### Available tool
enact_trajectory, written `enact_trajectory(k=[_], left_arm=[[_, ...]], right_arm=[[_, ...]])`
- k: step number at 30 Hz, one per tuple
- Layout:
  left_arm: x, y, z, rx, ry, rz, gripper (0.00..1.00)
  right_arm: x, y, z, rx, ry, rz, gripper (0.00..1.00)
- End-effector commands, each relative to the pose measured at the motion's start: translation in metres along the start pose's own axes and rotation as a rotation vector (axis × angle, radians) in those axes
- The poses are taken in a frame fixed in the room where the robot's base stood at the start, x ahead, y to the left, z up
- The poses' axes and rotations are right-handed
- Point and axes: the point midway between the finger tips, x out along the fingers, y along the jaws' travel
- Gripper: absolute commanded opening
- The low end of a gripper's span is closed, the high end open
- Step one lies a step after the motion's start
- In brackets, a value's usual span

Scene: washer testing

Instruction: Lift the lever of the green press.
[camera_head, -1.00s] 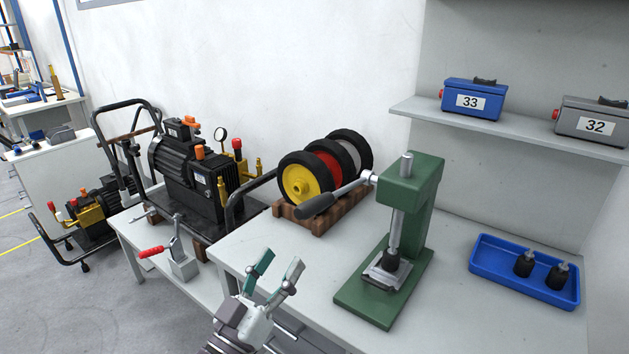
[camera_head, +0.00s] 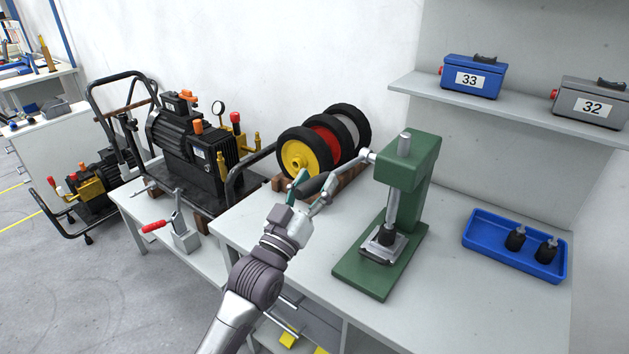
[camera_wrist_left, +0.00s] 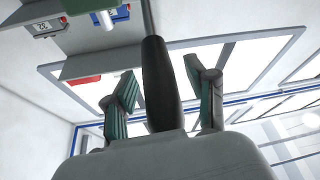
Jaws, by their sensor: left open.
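The green press (camera_head: 405,215) stands on the grey workbench. Its lever (camera_head: 345,174) reaches left from the press head and ends in a dark handle, partly hidden behind my fingers. My left gripper (camera_head: 310,190) is open at the handle end. In the left wrist view, the black lever handle (camera_wrist_left: 160,85) runs between the two parted green-padded fingers of my left gripper (camera_wrist_left: 165,100). I cannot tell whether a finger touches it. The green press head (camera_wrist_left: 90,5) shows at the top of that view. My right gripper is not in view.
Yellow, red and grey wheels (camera_head: 303,160) on a wooden rack stand just behind the lever handle. A blue tray (camera_head: 480,245) with two black parts lies right of the press. A toggle clamp (camera_head: 182,238) and a black pump (camera_head: 195,145) are on the left.

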Motion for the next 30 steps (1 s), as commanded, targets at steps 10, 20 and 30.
enact_trajectory(k=[10, 20, 30], left_arm=[[0.000, 0.000, 0.000, 0.000, 0.000, 0.000, 0.32], [0.000, 0.000, 0.000, 0.000, 0.000, 0.000, 0.00], [0.013, -0.005, -0.009, 0.005, -0.032, -0.006, 0.00]], right_arm=[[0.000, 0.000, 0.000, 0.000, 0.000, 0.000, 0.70], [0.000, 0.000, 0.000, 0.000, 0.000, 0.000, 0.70], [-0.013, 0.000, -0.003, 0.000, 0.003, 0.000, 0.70]])
